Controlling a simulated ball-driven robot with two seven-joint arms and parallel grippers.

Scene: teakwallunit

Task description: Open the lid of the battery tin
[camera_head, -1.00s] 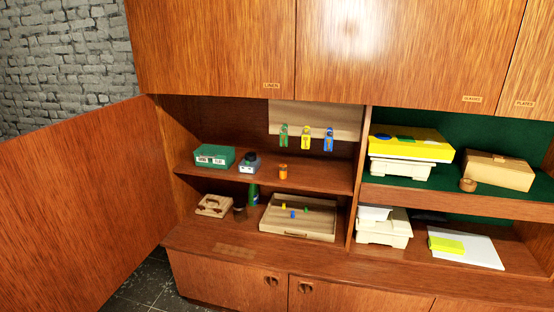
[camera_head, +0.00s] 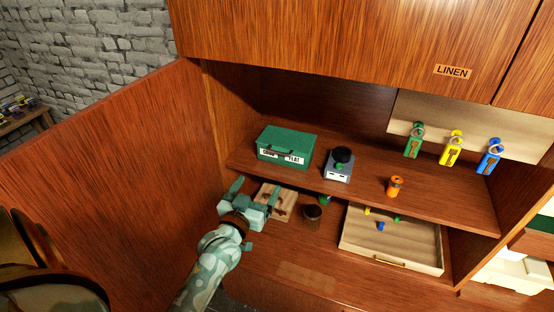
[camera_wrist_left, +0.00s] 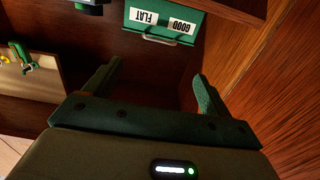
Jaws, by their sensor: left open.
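In the left wrist view the tin (camera_wrist_left: 166,22) appears upside down at the top, with labels reading GOOD and FLAT. My left gripper (camera_head: 256,189) is open and empty, in front of and below the tin, apart from it. Its two fingers also show in the left wrist view (camera_wrist_left: 150,88), spread with a gap between them. My right gripper is not in view.
A grey device with a black knob (camera_head: 339,164) and an orange pot (camera_head: 395,186) share the shelf (camera_head: 440,204). Below are a wooden block with holes (camera_head: 276,202), a dark cup (camera_head: 312,213) and a wooden tray (camera_head: 393,254). The open cabinet door (camera_head: 110,175) stands at left.

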